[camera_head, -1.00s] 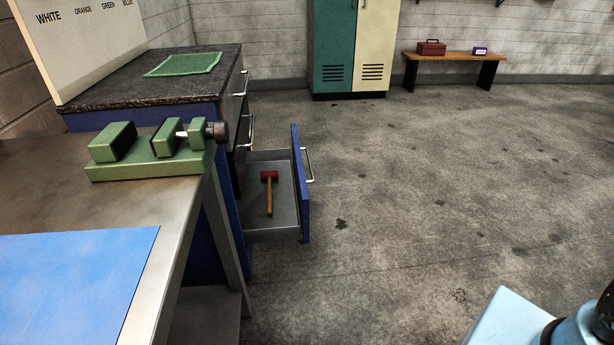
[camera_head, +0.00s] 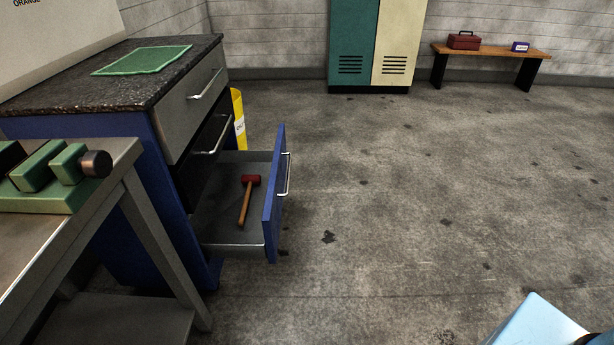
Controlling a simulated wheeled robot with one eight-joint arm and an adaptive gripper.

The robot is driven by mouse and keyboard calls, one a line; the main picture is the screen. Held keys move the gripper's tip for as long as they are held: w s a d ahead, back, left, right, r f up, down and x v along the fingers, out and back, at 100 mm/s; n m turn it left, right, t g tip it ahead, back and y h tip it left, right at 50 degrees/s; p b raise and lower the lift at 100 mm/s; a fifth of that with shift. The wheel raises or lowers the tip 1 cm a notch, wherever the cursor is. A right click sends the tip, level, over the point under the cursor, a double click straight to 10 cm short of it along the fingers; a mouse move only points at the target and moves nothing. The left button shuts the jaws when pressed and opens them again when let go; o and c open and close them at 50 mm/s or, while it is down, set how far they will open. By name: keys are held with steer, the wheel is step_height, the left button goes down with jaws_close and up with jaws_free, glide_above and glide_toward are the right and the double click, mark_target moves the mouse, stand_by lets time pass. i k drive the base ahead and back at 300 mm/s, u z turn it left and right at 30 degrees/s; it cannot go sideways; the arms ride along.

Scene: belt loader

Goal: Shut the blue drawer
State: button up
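The blue drawer (camera_head: 274,196) is the lowest one in a blue cabinet (camera_head: 145,185) with a dark stone top. It stands pulled out to the right, with its blue front and metal handle (camera_head: 286,174) facing right. A mallet (camera_head: 246,198) with a red head and wooden handle lies inside on the grey drawer floor. Above it are a black drawer (camera_head: 207,150) and a grey drawer (camera_head: 194,100), both with metal handles. My gripper is not in view; only a light blue part of my own body shows at the bottom right.
A metal workbench (camera_head: 128,165) with a green vise (camera_head: 45,172) stands at the left, close to the cabinet. A yellow bin (camera_head: 239,118) stands behind the cabinet. Lockers (camera_head: 372,45) and a wooden bench (camera_head: 490,51) line the back wall. The floor right of the drawer is clear.

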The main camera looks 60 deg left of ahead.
mark_target(214, 221)
steer(key=i, duration=0.3)
steer(key=u, duration=2.85)
steer(key=i, duration=1)
steer(key=k, duration=1.2)
steer(key=z, duration=0.05)
